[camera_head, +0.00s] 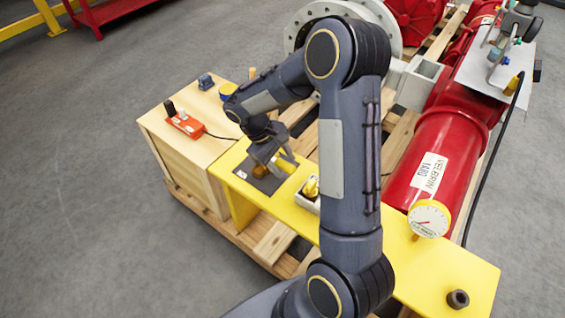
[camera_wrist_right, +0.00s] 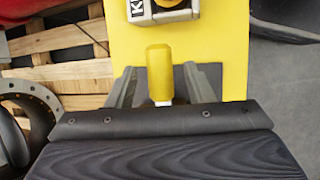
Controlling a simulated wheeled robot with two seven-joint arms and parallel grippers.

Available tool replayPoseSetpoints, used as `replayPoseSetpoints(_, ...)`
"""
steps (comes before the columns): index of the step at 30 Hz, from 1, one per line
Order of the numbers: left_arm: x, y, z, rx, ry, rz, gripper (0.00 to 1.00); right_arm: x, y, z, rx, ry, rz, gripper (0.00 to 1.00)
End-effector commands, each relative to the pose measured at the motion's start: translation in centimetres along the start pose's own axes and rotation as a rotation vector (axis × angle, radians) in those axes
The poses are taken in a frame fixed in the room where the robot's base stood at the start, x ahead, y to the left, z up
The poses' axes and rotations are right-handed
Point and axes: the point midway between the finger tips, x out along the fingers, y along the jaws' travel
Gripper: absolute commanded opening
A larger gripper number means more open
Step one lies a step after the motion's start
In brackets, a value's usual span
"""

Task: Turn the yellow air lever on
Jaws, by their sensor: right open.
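The yellow lever (camera_wrist_right: 159,72), a rounded yellow grip with a white lower part, stands between the two fingers of my right gripper (camera_wrist_right: 160,88) in the right wrist view. The fingers are apart, one on each side of it, with visible gaps. In the head view my right gripper (camera_head: 272,166) is low over the yellow bench (camera_head: 455,270), at a dark plate (camera_head: 250,172). There the wrist and fingers cover most of the lever, so its angle is hard to tell. My left gripper is not in view.
A pale block with a yellow knob (camera_head: 311,187) sits beside the gripper. A dial gauge (camera_head: 429,219) and red cylinder (camera_head: 432,160) are to the right. A wooden box (camera_head: 185,150) carries an orange device (camera_head: 186,124). Pallet slats lie below. Grey floor is clear at left.

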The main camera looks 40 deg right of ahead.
Motion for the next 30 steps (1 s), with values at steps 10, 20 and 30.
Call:
replayPoseSetpoints(10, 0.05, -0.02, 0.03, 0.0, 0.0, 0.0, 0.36, 0.38, 0.01, 0.01, 0.0, 0.0, 0.0, 0.43)
replayPoseSetpoints(20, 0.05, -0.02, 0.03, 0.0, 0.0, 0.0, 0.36, 0.36, 0.01, 0.01, 0.0, 0.0, 0.0, 0.0)
replayPoseSetpoints(30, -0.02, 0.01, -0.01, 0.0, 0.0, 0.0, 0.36, 0.29, -0.1, 0.01, 0.014, -0.003, -0.006, 0.0)
